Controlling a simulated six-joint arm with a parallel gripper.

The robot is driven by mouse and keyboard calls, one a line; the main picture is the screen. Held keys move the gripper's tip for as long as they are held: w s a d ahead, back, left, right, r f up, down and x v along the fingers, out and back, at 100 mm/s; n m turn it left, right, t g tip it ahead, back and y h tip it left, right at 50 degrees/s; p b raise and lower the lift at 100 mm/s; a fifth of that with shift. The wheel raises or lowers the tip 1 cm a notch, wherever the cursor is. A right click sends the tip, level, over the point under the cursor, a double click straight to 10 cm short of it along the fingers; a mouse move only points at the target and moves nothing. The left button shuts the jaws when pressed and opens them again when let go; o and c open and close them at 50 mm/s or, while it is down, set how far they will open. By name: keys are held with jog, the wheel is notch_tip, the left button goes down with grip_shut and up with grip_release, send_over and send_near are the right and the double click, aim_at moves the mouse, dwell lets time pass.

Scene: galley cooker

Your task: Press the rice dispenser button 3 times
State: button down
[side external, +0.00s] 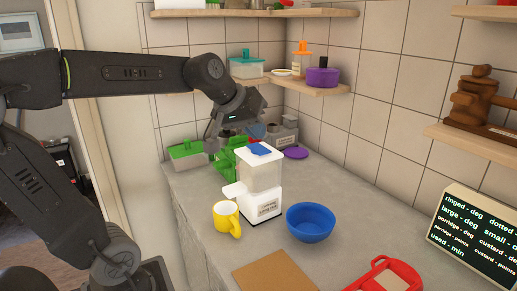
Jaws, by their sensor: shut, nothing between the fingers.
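The rice dispenser (262,190) is a white box with a clear hopper, a spout on its left side and a label low on its front. It stands upright on the grey counter. Its blue button (261,149) is on top. My gripper (214,130) is above and left of the dispenser, behind it in this view, and apart from the button as far as I can see. It is shut and empty; its fingertips are small and hard to make out. A yellow mug (227,217) stands below the spout side.
A blue bowl (310,222) sits right of the dispenser. A green object (229,158) and a green-lidded container (187,153) are behind it. A brown board (275,272) and a red item (383,277) lie in front. A text screen (474,232) stands at right. Shelves (290,84) overhang the back.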

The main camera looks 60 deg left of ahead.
aim_at(257, 148)
jog(key=w+a+r+n+t+y, duration=0.1)
jog(key=w+a+r+n, duration=0.2)
jog(key=a, duration=0.6)
jog(key=shift+w+r+n, duration=0.25)
jog(key=shift+w+n, duration=0.35)
jog(key=shift+w, duration=0.55)
jog(key=shift+f, duration=0.1)
jog(key=shift+f, duration=4.35)
jog(key=shift+f, duration=0.1)
jog(key=shift+f, duration=0.3)
jog(key=shift+f, duration=0.65)
jog(key=shift+r, duration=1.1)
